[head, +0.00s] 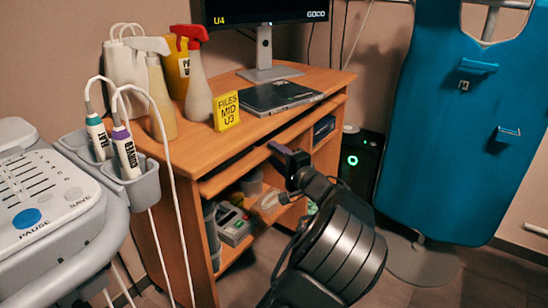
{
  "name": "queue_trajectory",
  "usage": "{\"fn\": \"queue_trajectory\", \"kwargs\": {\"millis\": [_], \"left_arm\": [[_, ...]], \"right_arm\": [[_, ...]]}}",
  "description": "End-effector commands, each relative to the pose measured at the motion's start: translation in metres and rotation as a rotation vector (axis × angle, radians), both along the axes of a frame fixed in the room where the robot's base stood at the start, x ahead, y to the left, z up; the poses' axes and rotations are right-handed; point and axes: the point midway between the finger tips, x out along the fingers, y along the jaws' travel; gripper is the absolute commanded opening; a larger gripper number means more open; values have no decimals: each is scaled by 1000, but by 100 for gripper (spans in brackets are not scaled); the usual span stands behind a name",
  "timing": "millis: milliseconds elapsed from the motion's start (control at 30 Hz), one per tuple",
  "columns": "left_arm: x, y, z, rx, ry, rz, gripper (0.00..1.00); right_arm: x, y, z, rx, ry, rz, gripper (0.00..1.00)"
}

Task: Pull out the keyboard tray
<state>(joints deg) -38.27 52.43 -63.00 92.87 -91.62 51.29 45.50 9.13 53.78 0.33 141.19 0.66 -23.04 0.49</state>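The wooden keyboard tray (236,171) sits under the top of the wooden desk (305,83). Its front edge shows as a long light strip below the desktop, with a dark gap between them. My dark arm hides part of the space below and right of the tray.
Spray bottles (198,92), a yellow sign (226,110), a closed laptop-like device (280,96) and a monitor (265,12) stand on the desk. A console (45,195) with probes is at left. A blue padded board (465,120) stands at right. Shelves below hold boxes.

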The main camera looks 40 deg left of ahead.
Motion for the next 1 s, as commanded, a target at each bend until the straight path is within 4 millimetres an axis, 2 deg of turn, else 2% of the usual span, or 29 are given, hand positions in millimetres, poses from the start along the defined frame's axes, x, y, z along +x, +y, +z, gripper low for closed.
{"fn": "queue_trajectory", "kwargs": {"millis": [100, 400, 867, 1000], "left_arm": [[3, 9, -1, 0, 1, 0, 38], [4, 10, 0, 0, 1, -1, 37], [4, 10, 0, 0, 1, 0, 0], [4, 10, 0, 0, 1, 0, 0]], "right_arm": [[1, 0, -3, 0, -2, -1, 36], [1, 0, -3, 0, -2, -1, 36], [1, 0, -3, 0, -2, -1, 36], [1, 0, -3, 0, -2, -1, 36]]}}
